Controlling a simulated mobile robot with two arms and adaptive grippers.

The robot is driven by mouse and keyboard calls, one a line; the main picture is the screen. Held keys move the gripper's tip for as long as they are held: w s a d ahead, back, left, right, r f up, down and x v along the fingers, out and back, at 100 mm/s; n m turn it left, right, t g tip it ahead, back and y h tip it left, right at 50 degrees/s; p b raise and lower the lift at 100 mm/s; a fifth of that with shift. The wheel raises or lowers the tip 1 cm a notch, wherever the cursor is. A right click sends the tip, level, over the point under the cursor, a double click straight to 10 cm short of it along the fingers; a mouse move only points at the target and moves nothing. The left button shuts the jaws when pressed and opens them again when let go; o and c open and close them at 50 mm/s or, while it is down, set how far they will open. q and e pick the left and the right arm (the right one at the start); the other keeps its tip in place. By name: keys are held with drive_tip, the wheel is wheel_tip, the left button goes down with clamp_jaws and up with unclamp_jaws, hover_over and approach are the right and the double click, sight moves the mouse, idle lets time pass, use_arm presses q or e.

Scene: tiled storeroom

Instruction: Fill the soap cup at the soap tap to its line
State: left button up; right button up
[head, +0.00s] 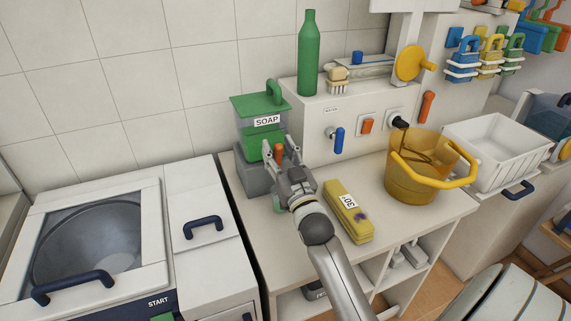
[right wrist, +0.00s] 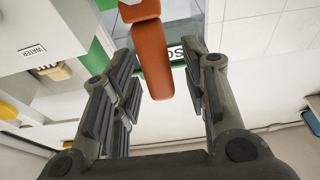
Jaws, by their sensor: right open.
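The soap dispenser (head: 258,138) is a green see-through tank labelled SOAP on a grey base at the back left of the counter. Its orange tap lever (head: 279,152) stands at the front. My right gripper (head: 279,147) is open at the lever, one finger on each side. In the right wrist view the lever (right wrist: 153,60) shows between the spread fingers, with gaps on both sides. A small green thing (head: 277,204) shows under the gripper; it may be the soap cup, but the gripper hides most of it. My left gripper is out of view.
A yellow packet (head: 348,211) lies just right of my arm. A yellow bucket (head: 413,182) stands beyond it, and a white basket (head: 499,150) farther right. A green bottle (head: 308,60) stands on the ledge behind. A washer (head: 95,245) is at left.

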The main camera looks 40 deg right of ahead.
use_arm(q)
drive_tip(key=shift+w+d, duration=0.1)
use_arm(e)
drive_tip(key=v, duration=1.1)
drive_tip(key=shift+s, duration=0.25)
drive_tip(key=shift+a, duration=0.1)
